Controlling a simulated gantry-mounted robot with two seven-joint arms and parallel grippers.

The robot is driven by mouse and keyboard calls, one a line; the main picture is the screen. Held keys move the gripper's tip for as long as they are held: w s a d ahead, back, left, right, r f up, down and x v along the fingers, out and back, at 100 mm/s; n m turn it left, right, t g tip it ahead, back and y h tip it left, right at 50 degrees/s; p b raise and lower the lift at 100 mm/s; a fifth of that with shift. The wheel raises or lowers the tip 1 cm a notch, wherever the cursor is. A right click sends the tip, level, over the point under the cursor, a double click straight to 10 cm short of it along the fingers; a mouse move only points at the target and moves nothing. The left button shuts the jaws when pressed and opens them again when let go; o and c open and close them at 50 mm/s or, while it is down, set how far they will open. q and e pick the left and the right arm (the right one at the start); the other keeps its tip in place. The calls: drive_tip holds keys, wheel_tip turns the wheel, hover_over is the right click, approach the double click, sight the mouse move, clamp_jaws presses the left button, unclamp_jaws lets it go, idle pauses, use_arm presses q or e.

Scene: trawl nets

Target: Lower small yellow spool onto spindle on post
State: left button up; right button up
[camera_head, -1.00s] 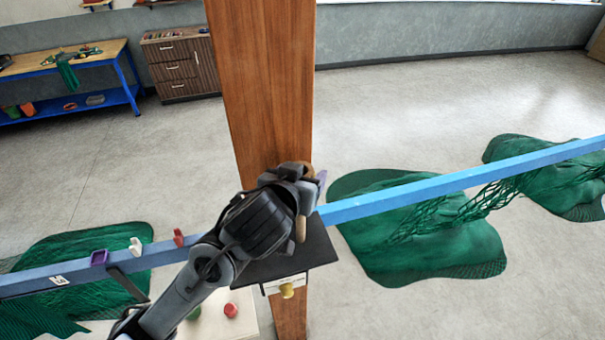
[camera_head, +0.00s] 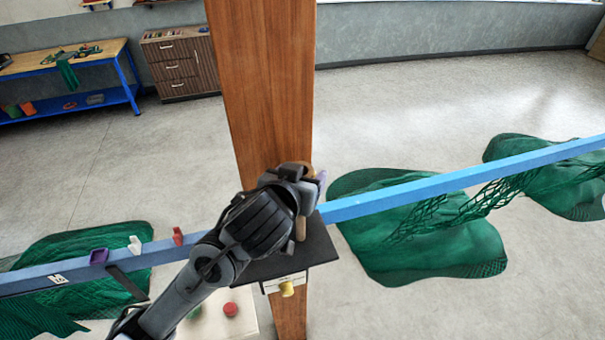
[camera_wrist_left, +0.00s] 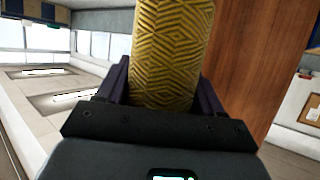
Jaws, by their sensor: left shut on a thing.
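In the left wrist view a yellow spool (camera_wrist_left: 172,45) with a woven diamond pattern stands between the dark purple fingers of my left gripper (camera_head: 309,180). The gripper is shut on it. In the head view the gripper is in front of the wooden post (camera_head: 262,80), just above a black shelf (camera_head: 318,250), and its body hides most of the spool. A tan upright peg (camera_head: 300,228), possibly the spindle, shows beside the gripper over the shelf. I cannot tell whether spool and spindle touch. My right gripper is not in view.
A blue rail (camera_head: 420,190) crosses beside the post and carries purple, white and red clips (camera_head: 178,236) at left. A small yellow piece (camera_head: 287,289) is below the shelf's front. Green nets (camera_head: 420,240) lie on the floor. A low pale surface (camera_head: 240,322) holds red and green pieces.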

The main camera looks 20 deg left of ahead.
sight(299, 218)
use_arm(q)
drive_tip(key=shift+f+b, duration=4.75)
drive_tip(key=shift+f, duration=0.85)
drive_tip(key=o, duration=1.2)
drive_tip(key=shift+s, duration=0.1)
drive_tip(key=b+v, duration=0.1)
drive_tip(key=v, duration=0.9)
drive_tip(key=shift+s+r, duration=0.25)
